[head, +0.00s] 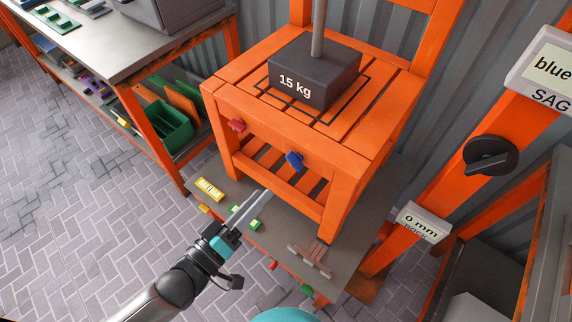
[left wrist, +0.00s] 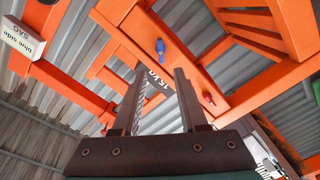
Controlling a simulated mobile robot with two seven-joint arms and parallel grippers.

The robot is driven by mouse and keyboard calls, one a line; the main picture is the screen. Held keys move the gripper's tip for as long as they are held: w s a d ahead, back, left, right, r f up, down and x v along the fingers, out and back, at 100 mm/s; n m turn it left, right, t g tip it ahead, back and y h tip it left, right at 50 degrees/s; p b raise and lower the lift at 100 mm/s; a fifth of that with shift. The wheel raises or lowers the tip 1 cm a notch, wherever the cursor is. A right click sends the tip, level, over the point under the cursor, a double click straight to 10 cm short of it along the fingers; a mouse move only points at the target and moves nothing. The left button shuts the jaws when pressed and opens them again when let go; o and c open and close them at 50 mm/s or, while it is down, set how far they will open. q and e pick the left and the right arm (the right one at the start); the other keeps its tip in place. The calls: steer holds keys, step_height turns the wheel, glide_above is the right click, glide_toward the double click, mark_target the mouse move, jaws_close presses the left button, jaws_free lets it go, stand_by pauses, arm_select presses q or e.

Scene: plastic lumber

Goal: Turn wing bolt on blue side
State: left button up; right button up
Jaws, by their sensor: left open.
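A blue wing bolt (head: 294,160) sticks out of the front rail of an orange wooden chair (head: 300,140), right of a red wing bolt (head: 236,125). In the left wrist view the picture is turned, with the blue bolt (left wrist: 160,47) just beyond the fingertips and the red bolt (left wrist: 208,98) to the right. My left gripper (head: 268,193) is open and empty, below and a little left of the blue bolt, not touching it. In the left wrist view its two fingers (left wrist: 158,75) stand apart. My right gripper is not in view.
A dark 15 kg weight (head: 315,75) rests on the chair seat. The chair stands on a grey platform (head: 270,238) with small coloured blocks. An orange post at right carries a black knob (head: 490,156), a "blue SAG" sign (head: 545,70) and a "0 mm" sign (head: 424,222).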

mark_target(291, 163)
arm_select(q)
steer(key=b+x, duration=0.1)
steer(key=x, duration=0.9)
steer(key=shift+a, duration=0.1)
jaws_close()
